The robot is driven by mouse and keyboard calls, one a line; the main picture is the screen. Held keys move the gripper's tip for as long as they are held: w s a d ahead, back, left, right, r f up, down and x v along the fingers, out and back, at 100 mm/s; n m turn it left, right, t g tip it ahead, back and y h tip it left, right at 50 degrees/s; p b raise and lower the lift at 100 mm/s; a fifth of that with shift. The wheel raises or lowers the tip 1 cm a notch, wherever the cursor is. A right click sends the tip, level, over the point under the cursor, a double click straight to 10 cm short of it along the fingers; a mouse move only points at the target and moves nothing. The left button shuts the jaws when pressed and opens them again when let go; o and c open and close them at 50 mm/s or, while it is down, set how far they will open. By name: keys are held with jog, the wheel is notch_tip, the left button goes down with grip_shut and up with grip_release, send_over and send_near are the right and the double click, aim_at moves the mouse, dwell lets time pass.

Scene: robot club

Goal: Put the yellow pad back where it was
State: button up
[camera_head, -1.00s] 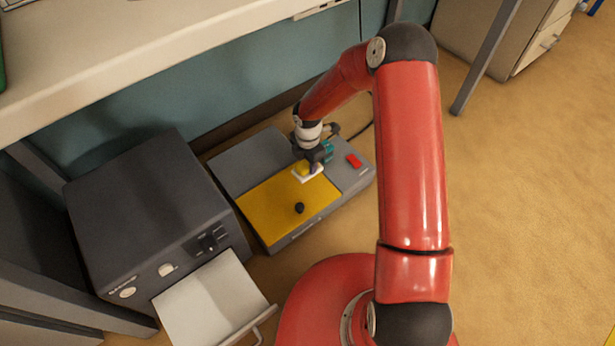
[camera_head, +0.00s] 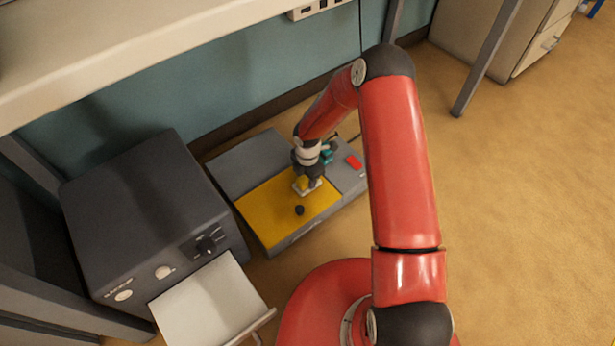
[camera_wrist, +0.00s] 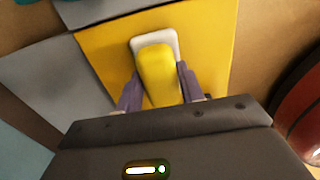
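The yellow pad (camera_wrist: 157,72) is a rounded yellow block on a white base. In the wrist view it sits between my two fingers, which press against its sides. In the head view the pad (camera_head: 303,183) shows small under my gripper (camera_head: 308,180), partly hidden by the fingers. My gripper is shut on it, over the yellow panel (camera_head: 270,215) of a low grey machine. The white base is at or just above this panel; I cannot tell if it touches.
The panel has a black knob (camera_head: 299,210); a red switch (camera_head: 354,161) is on the machine's right. A dark grey box (camera_head: 140,215) with knobs stands left, its pale door or tray (camera_head: 210,303) open in front. A bench (camera_head: 130,50) overhangs behind. Floor at right is clear.

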jog(key=o, duration=0.4)
jog(key=s+d+r+m+t+h+p, duration=0.1)
jog(key=s+d+r+m, duration=0.15)
jog(key=r, duration=1.05)
jog(key=s+d+r+m+p, duration=0.1)
jog(key=d+r+m+p, duration=0.2)
jog(key=r, duration=1.1)
jog(key=s+d+r+m+t+b, duration=0.1)
jog(key=s+d+r+m, duration=0.2)
jog(key=s+r+m, duration=0.4)
jog(key=s+d+r+m+t+b, duration=0.1)
jog(key=s+d+r+m+t, duration=0.1)
jog(key=s+r+m, duration=0.7)
jog(key=s, duration=0.2)
jog(key=s+r+m+t, duration=0.1)
jog(key=s+m, duration=0.1)
jog(key=s, duration=0.1)
jog(key=s+r+m+y, duration=0.1)
jog(key=s+r, duration=0.1)
jog(key=s, duration=0.1)
jog(key=shift+d+t, duration=0.25)
jog(key=shift+t, duration=0.05)
